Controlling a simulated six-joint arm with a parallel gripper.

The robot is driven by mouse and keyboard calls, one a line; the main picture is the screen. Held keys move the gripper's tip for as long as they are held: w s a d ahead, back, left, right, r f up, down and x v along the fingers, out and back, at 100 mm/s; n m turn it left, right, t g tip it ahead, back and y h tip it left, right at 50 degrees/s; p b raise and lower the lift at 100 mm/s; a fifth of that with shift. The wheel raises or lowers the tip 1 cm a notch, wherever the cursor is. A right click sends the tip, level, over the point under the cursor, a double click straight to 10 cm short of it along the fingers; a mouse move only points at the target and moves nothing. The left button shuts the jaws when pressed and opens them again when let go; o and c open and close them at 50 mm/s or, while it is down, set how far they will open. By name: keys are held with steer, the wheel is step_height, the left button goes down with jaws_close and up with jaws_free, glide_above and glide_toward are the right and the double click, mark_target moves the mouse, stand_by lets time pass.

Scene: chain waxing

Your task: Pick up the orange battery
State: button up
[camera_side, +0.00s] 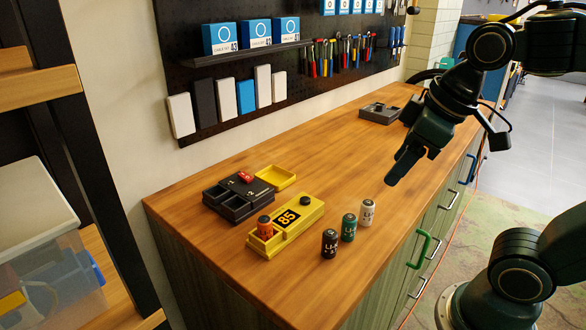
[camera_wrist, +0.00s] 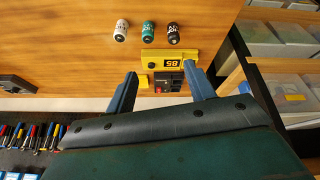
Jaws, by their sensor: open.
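In the wrist view, the tester (camera_wrist: 178,61) lies upside down beyond my fingertips, and I cannot make out the orange battery there. My gripper (camera_side: 395,175) is open and empty, high above the bench and to the right of the tester. In the wrist view, its two blue fingers (camera_wrist: 160,69) are spread apart with nothing held between them.
Black (camera_side: 329,243), green (camera_side: 348,228) and white (camera_side: 367,212) batteries stand in a row right of the tester.

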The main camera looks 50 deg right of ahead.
steer(key=w+a+r+n+g, duration=0.2)
steer(key=w+a+n, duration=0.2)
steer(key=w+n, duration=0.55)
steer(key=n+g, duration=0.3)
steer(key=n, duration=0.3)
glide_above(264, 219)
step_height(264, 219, down, 4)
steer(key=shift+w+d+f, duration=0.1)
steer(key=shift+d+f, duration=0.05)
steer(key=shift+d, duration=0.05)
steer(key=shift+f, duration=4.3)
steer(key=shift+a+f, duration=0.15)
steer(key=shift+f, duration=2.45)
jaws_close()
